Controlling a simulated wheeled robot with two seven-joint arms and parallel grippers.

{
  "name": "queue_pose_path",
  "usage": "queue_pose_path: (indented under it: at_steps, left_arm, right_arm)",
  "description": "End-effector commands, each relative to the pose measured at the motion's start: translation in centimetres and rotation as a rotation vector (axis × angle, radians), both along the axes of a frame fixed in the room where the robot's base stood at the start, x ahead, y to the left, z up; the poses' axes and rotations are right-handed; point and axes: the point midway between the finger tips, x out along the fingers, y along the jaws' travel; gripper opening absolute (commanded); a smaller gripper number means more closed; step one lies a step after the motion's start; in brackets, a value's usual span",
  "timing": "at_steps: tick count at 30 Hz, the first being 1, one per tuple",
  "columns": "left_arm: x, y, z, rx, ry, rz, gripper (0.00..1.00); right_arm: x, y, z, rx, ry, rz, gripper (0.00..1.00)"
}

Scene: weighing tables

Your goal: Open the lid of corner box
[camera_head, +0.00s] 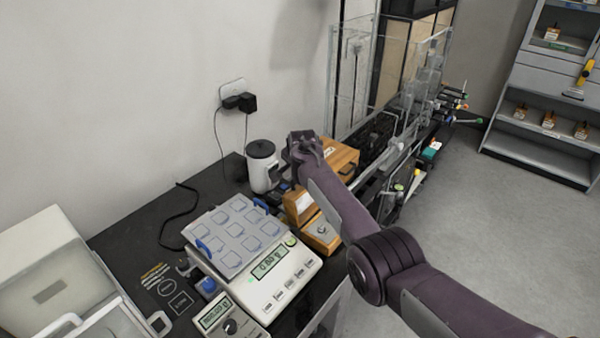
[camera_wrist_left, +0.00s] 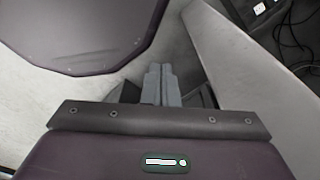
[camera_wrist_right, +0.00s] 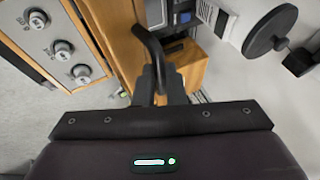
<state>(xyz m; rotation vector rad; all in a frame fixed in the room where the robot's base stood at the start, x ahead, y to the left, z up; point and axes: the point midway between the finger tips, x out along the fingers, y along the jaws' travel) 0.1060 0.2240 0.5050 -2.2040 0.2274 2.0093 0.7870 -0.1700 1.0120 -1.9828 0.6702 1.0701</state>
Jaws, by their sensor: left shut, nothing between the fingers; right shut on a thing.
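In the head view a wooden box (camera_head: 342,158) stands at the table's far right corner, partly hidden behind my right gripper (camera_head: 303,147). In the right wrist view my right gripper (camera_wrist_right: 158,88) is shut on a dark curved handle (camera_wrist_right: 148,42), beside wooden panels (camera_wrist_right: 187,66). I cannot tell how far the box's lid is open. A smaller wooden box (camera_head: 322,233) with a round metal knob sits nearer, below my right forearm. My left gripper (camera_wrist_left: 160,84) is shut and empty in the left wrist view, and outside the head view.
A white canister (camera_head: 262,168) with a dark lid stands left of my right gripper. A balance (camera_head: 262,277) holds a tray (camera_head: 237,230) of several clear squares. A white case (camera_head: 52,275) is at the left. Glass panels (camera_head: 352,75) stand behind. Round metal knobs (camera_wrist_right: 62,50) show in the right wrist view.

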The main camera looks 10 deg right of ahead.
Motion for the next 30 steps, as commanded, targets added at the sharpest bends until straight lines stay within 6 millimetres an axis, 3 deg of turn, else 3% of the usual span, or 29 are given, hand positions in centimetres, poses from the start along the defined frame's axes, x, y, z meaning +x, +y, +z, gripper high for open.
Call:
queue_pose_path:
  at_steps: [1, 5, 6, 10, 21, 30]
  left_arm:
    - [-0.1, 0.1, 0.0, 0.001, 0.001, -0.001, 0.0]
    - [-0.1, 0.3, 0.0, 0.004, 0.001, -0.002, 0.0]
    - [-0.1, 0.4, 0.0, 0.004, 0.001, -0.002, 0.0]
    - [-0.1, 0.5, 0.0, 0.007, 0.002, -0.001, 0.0]
    - [0.0, 0.7, 0.1, 0.008, 0.0, -0.001, 0.0]
    - [0.1, 0.7, 0.4, 0.009, -0.002, -0.001, 0.0]
  right_arm:
    - [0.5, 0.1, 0.9, -0.001, -0.022, 0.003, 0.0]
    - [0.5, 0.1, 1.0, 0.0, -0.024, 0.004, 0.0]
    - [0.5, 0.1, 1.0, 0.0, -0.024, 0.004, 0.14]
    - [0.5, 0.1, 0.9, 0.0, -0.021, 0.003, 0.31]
    - [0.1, 0.1, 0.6, -0.001, -0.01, 0.001, 0.32]
    - [-1.4, 0.4, 3.1, 0.0, -0.013, 0.001, 0.32]
